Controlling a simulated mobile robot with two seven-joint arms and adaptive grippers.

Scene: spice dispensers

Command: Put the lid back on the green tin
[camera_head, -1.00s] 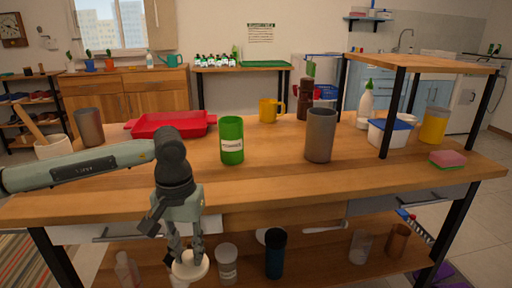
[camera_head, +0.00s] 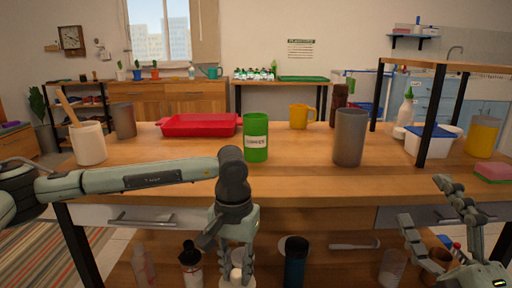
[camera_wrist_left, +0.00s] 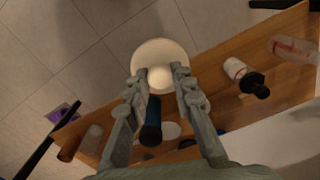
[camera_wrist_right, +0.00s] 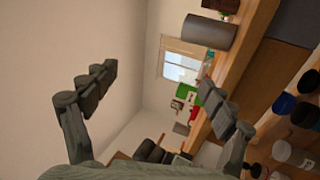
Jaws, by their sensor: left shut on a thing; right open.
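The green tin (camera_head: 256,138) with a white label stands upright on the wooden worktop, near its middle. My left gripper (camera_head: 237,268) is in front of the worktop's front edge, lower than the tin and apart from it. It is shut on the knob of a round cream lid (camera_wrist_left: 160,52), clearest in the left wrist view, where the fingers (camera_wrist_left: 160,78) pinch the knob. In the head view the lid is mostly hidden. My right gripper (camera_head: 428,228) is open and empty at the front right, its fingers wide apart in the right wrist view (camera_wrist_right: 160,85).
A grey canister (camera_head: 350,138) stands right of the tin, with a yellow mug (camera_head: 299,116) behind. A red tray (camera_head: 200,125) is to the left. A black shelf post (camera_head: 431,120) rises at right. Bottles and cups, including a dark blue cup (camera_head: 295,262), stand on the lower shelf.

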